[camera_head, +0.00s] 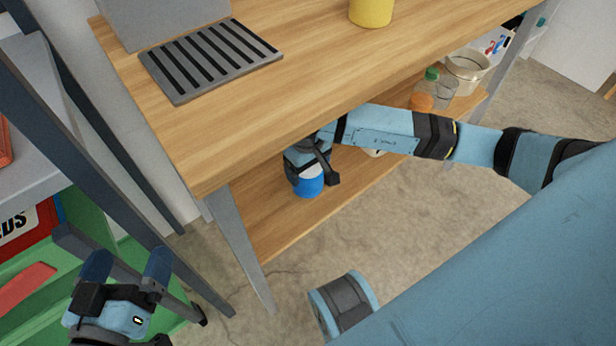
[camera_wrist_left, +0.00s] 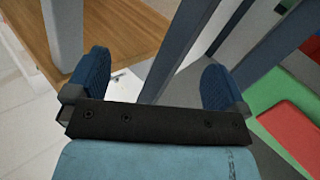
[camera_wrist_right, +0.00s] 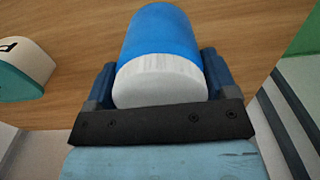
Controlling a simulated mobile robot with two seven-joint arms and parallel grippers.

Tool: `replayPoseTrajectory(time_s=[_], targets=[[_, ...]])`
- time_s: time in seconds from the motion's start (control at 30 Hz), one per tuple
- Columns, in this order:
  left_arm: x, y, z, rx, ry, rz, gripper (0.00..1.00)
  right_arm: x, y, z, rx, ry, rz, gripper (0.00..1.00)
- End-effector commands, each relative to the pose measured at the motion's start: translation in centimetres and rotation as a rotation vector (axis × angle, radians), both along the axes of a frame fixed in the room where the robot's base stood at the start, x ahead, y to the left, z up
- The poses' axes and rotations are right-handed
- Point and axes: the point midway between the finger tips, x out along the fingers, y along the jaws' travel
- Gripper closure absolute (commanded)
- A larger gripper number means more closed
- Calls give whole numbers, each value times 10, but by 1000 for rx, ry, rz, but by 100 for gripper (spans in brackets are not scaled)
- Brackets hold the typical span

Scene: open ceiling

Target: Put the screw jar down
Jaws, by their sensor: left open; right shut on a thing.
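The screw jar (camera_head: 308,184) is a blue cylinder with a whitish end, low over the wooden lower shelf (camera_head: 277,226) under the table. It also shows large in the right wrist view (camera_wrist_right: 162,45), between the fingers. My right gripper (camera_head: 309,168) reaches in under the tabletop and is shut on the jar. I cannot tell whether the jar touches the shelf. My left gripper (camera_head: 126,264) is open and empty, at the lower left beside the table leg. Its two blue fingertips stand apart in the left wrist view (camera_wrist_left: 152,85).
The tabletop (camera_head: 250,115) overhangs the lower shelf, with a slotted grey tray (camera_head: 209,58) and a yellow cup (camera_head: 371,10) on it. A green-capped bottle (camera_head: 430,78) and a beige pot (camera_head: 467,70) stand further right on the lower shelf. A grey leg (camera_head: 238,245) rises at the near left corner.

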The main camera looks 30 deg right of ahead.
Motion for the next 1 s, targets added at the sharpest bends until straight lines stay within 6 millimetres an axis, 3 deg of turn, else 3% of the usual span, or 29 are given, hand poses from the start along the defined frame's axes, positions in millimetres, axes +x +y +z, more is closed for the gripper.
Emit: replayPoseTrajectory(time_s=[0.2, 0.43, 0.47, 0.53, 0.8, 1.0], targets=[[7, 4, -6, 45, -67, 0, 0, -2, 0, -34, 0, 4, -1, 45], [9, 6, 1, 61, -93, 0, 0, -1, 0, -33, 0, 1, 0, 45], [9, 6, 1, 61, -93, -1, 0, -1, 0, -33, 0, 1, 0, 17], [9, 6, 0, 59, -92, -1, 0, -1, 0, -33, 0, 1, 0, 1], [8, 5, 2, 55, -89, -1, 0, -1, 0, -30, -1, 1, 0, 0], [6, 2, 8, 23, -40, -4, 0, 0, -1, 0, -2, -2, 1, 0]])
